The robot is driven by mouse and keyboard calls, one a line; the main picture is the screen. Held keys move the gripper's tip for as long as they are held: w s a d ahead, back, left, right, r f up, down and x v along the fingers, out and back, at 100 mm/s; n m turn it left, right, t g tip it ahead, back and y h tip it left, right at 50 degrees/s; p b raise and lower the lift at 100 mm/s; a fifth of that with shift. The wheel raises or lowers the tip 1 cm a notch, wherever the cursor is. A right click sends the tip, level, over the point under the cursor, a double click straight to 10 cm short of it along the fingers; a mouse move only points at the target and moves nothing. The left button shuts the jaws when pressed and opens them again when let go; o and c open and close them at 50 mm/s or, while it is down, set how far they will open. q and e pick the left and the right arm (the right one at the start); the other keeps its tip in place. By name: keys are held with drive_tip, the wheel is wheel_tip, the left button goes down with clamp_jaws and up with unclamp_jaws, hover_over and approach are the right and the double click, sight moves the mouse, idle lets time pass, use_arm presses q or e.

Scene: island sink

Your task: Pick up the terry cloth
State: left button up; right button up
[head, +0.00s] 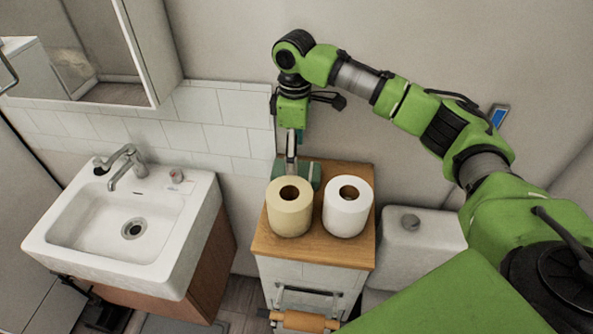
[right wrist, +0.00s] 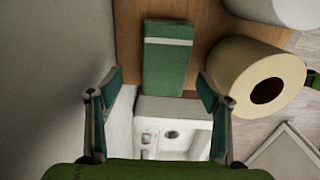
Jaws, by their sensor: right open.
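The terry cloth is a folded green cloth with a pale stripe, lying on the wooden cabinet top. It shows most fully in the right wrist view (right wrist: 168,65). In the head view the cloth (head: 315,174) is partly hidden behind a cream paper roll and my gripper. My right gripper (head: 291,172) points down at the cloth's wall-side part. In the right wrist view the right gripper (right wrist: 160,80) has its two fingers spread apart, with the cloth ahead between them and nothing held. Whether the fingers touch the cloth cannot be told. My left gripper is not in view.
The cream roll (head: 289,214) and a white roll (head: 348,214) stand at the front of the cabinet top (head: 312,253), close to the cloth. A sink (head: 95,228) is at left, a toilet tank (head: 422,241) at right. The tiled wall (head: 205,123) is behind.

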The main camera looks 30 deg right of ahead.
drive_tip(key=shift+s+f+p, duration=0.2)
drive_tip(key=shift+f+p, duration=0.15)
drive_tip(key=shift+f, duration=0.25)
drive_tip(key=f, duration=0.1)
drive_tip(key=f+p, duration=0.1)
drive_tip(key=f, duration=0.1)
drive_tip(key=shift+s+f, duration=0.25)
drive_tip(key=shift+f, duration=0.3)
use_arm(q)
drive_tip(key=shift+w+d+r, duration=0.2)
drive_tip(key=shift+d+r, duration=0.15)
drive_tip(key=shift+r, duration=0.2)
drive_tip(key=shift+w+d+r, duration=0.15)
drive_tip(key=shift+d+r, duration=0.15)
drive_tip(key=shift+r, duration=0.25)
use_arm(e)
drive_tip(key=shift+f, duration=0.1)
drive_tip(key=shift+c, duration=1.2)
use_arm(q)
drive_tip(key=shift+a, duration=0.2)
use_arm(e)
drive_tip(key=c, duration=1)
